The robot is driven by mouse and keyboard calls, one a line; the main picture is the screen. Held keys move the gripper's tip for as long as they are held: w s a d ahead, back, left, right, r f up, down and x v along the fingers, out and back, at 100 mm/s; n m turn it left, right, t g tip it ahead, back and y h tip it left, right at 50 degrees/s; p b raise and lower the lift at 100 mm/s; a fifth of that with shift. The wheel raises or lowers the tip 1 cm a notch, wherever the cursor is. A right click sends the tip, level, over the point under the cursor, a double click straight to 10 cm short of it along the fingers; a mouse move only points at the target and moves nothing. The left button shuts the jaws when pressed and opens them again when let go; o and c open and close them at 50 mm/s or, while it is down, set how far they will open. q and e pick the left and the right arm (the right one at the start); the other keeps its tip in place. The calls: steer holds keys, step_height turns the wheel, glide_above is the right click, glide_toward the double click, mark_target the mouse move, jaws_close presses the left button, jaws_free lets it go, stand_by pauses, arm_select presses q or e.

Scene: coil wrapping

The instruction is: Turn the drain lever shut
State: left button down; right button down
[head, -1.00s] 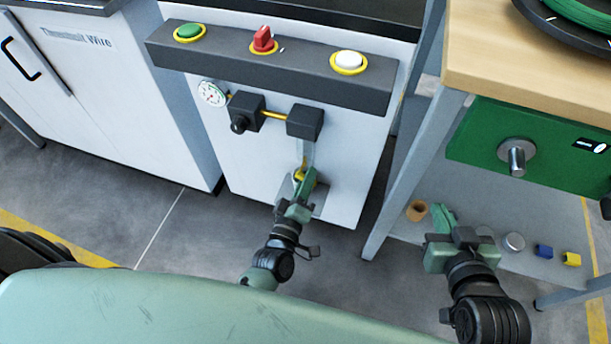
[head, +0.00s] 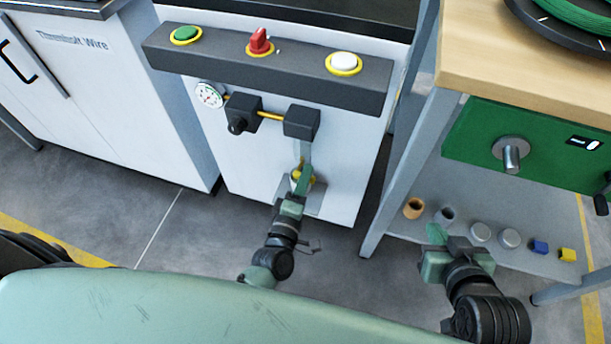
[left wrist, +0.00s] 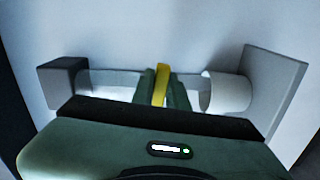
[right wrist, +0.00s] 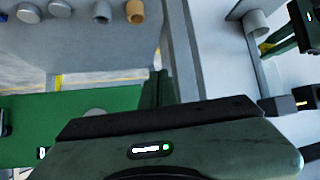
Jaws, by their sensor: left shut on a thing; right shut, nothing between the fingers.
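The yellow drain lever (left wrist: 162,85) sits between the fingers of my left gripper (left wrist: 161,88) in the left wrist view. The gripper is shut on it. The lever lies crosswise to a pale pipe (left wrist: 112,84) that runs from a dark block to a round pale outlet. In the head view, my left gripper (head: 301,181) is low on the white machine front, with bits of the yellow lever (head: 296,175) showing around the fingers. My right gripper (head: 437,236) is shut and empty, in front of the bench's lower shelf; its fingers also show in the right wrist view (right wrist: 158,88).
A dark panel (head: 290,80) with green, red and white controls is above, with a gauge (head: 209,95) and dark valve blocks (head: 301,122) below. The bench leg (head: 407,175) stands between my grippers. Small cylinders and blocks rest on the lower shelf (head: 470,205).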

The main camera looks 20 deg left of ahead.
arm_select(q)
steer(key=c, duration=1.4)
jaws_free()
